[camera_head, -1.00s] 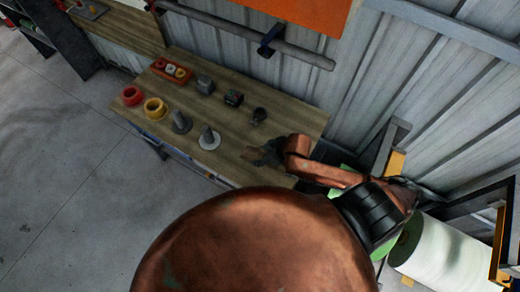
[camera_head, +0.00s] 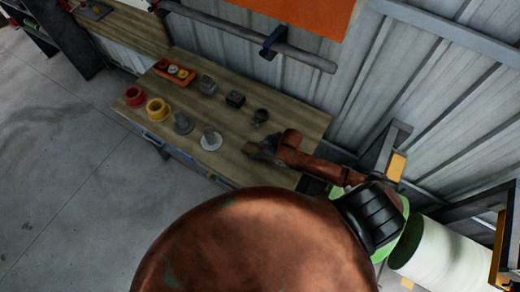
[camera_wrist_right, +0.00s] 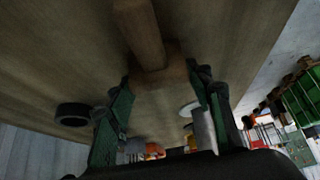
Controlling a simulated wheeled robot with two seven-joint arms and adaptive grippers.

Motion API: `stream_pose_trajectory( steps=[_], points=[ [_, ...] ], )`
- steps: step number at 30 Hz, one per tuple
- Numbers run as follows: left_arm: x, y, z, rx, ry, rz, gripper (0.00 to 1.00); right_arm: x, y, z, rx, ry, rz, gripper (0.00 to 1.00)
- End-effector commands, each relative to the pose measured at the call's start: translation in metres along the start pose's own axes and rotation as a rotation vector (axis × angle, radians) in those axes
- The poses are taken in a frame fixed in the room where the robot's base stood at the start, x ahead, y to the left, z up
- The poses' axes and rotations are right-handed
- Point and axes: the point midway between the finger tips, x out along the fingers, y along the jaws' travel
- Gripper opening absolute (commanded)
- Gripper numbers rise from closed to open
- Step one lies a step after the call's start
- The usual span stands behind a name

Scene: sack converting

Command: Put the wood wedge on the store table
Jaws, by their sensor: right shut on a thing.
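The wood wedge is a plain brown wooden piece; in the right wrist view the wedge (camera_wrist_right: 157,70) sits between my green fingertips, with a long bar-like part running away from them. In the head view the wedge (camera_head: 249,148) shows as a small tan bit at the fingertips. My right gripper (camera_head: 261,151) is shut on it, low over the right part of the wooden table (camera_head: 215,176). I cannot tell whether the wedge touches the tabletop. The right wrist view also shows my right gripper (camera_wrist_right: 162,88). My left gripper is not in view.
On the table stand a red ring (camera_head: 134,96), a yellow ring (camera_head: 157,109), grey cone-like pieces (camera_head: 211,139), dark blocks (camera_head: 235,99) and an orange tray (camera_head: 174,71). A dark round piece (camera_head: 260,116) lies near the gripper.

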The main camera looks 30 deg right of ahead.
Motion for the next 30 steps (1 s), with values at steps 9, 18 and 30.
stream_pose_trajectory(
  steps=[9,18,30],
  points=[
    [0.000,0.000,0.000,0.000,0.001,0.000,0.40,0.001,0.000,0.001,0.000,0.000,0.000,0.50],
    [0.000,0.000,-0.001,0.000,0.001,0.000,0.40,0.001,0.000,0.001,0.000,0.000,0.000,0.65],
    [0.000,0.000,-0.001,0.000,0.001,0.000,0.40,-0.020,0.001,0.000,-0.001,-0.001,0.001,0.65]
  ],
)
